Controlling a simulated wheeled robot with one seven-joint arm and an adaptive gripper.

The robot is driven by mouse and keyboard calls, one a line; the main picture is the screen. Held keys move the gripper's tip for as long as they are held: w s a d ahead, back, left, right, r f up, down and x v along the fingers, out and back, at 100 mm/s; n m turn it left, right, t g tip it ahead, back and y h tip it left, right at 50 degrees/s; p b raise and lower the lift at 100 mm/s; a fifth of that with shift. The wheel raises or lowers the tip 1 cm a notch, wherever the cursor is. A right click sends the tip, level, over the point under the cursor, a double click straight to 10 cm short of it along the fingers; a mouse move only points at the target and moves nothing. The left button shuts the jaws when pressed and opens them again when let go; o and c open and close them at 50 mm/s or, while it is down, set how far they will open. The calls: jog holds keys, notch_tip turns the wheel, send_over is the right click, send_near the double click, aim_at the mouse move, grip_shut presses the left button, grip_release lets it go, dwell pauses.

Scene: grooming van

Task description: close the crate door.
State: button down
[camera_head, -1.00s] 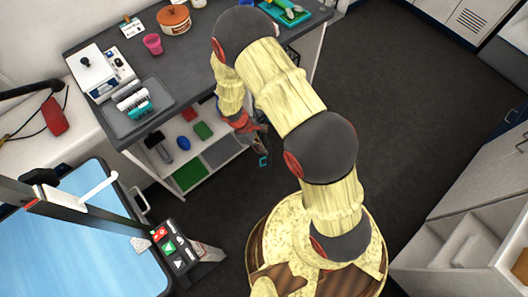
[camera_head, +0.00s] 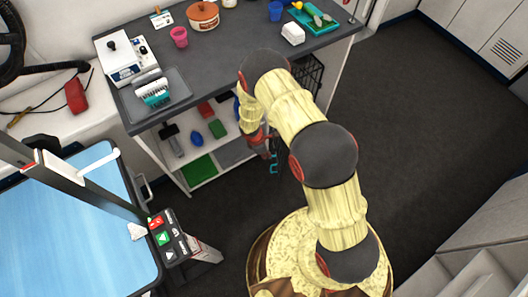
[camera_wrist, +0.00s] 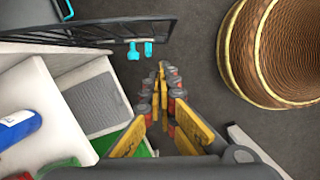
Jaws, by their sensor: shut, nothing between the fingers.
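The crate door is a black wire panel (camera_wrist: 60,32) at the upper left of the wrist view. Two teal latch pieces (camera_wrist: 140,49) show at its right end. The teal also shows below my gripper in the head view (camera_head: 273,165). Part of the black wire crate (camera_head: 308,76) shows under the right end of the counter; my arm hides the rest. The door appears swung out from the shelf unit. My gripper (camera_wrist: 161,68) is shut and empty, with its fingertips just short of the teal latch in the wrist view. I cannot tell whether they touch.
A grey counter (camera_head: 230,58) with grooming items stands over open shelves (camera_head: 200,168). A blue-topped table (camera_head: 75,215) with a control post is at the left. Dark floor (camera_head: 430,130) is clear to the right.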

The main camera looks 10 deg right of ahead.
jog(key=shift+d+f+b, duration=0.25)
jog(key=shift+d+f, duration=0.05)
jog(key=shift+d, duration=0.45)
jog(key=shift+d+f+b, duration=0.25)
jog(key=shift+d+f, duration=0.05)
jog(key=shift+d, duration=0.4)
jog(key=shift+d+f+b, duration=0.25)
jog(key=shift+d+f, duration=0.05)
jog(key=shift+d, duration=0.45)
jog(key=shift+d, duration=0.1)
